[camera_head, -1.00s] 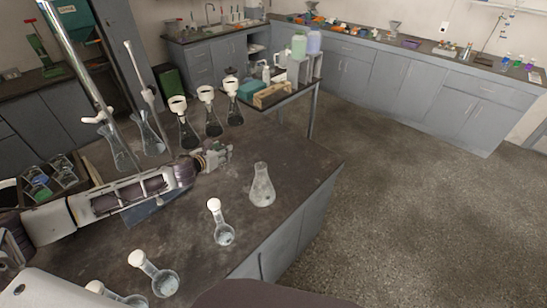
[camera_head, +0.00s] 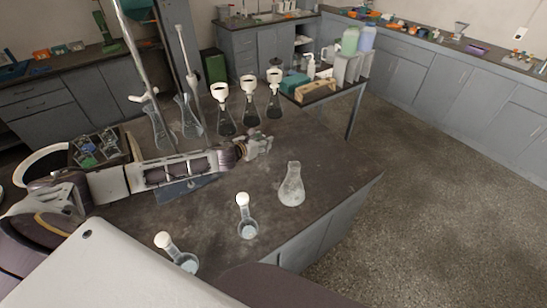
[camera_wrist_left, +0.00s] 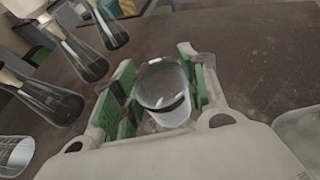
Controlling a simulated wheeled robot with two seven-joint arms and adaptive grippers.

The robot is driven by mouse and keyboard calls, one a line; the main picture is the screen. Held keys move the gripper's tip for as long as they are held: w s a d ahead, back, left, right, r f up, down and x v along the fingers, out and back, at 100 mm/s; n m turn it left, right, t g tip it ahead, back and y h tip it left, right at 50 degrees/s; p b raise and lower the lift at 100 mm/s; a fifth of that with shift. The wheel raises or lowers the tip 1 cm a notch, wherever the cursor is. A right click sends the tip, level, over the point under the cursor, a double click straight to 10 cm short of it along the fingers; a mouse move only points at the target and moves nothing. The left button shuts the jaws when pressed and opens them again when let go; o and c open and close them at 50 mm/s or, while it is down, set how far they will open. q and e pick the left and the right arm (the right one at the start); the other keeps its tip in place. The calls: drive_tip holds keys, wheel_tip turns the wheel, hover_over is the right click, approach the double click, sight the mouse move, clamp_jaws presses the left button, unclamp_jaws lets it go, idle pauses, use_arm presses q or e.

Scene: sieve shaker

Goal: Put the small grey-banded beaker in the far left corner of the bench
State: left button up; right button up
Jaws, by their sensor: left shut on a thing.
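The small beaker (camera_wrist_left: 166,92) is clear glass with a dark grey band and sits between the green finger pads of my left gripper (camera_wrist_left: 163,88) in the left wrist view. The gripper is shut on it. In the head view my left gripper (camera_head: 260,146) is over the dark bench (camera_head: 330,165), behind the conical flask; the beaker is too small to make out there. My right gripper is not in view.
A conical flask (camera_head: 291,188) and round flasks with white stoppers (camera_head: 247,228) stand near the front. Several funnel-topped flasks (camera_head: 249,118) and tall stands with flasks (camera_head: 160,130) line the back. A rack of glassware (camera_head: 98,148) stands at left.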

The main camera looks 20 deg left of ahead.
use_arm(q)
drive_tip(key=shift+f, duration=2.2)
drive_tip(key=shift+f+b, duration=0.45)
drive_tip(key=shift+f, duration=1.45)
drive_tip(key=shift+f, duration=0.15)
drive_tip(key=o, duration=1)
drive_tip(key=shift+o, duration=0.2)
drive_tip(key=shift+r, duration=0.2)
drive_tip(key=shift+s+a+r, duration=0.15)
drive_tip(key=shift+s, duration=0.5)
drive_tip(key=v, duration=1)
drive_tip(key=shift+s+r+b, duration=0.2)
drive_tip(key=shift+s+b, duration=0.05)
drive_tip(key=shift+b, duration=0.05)
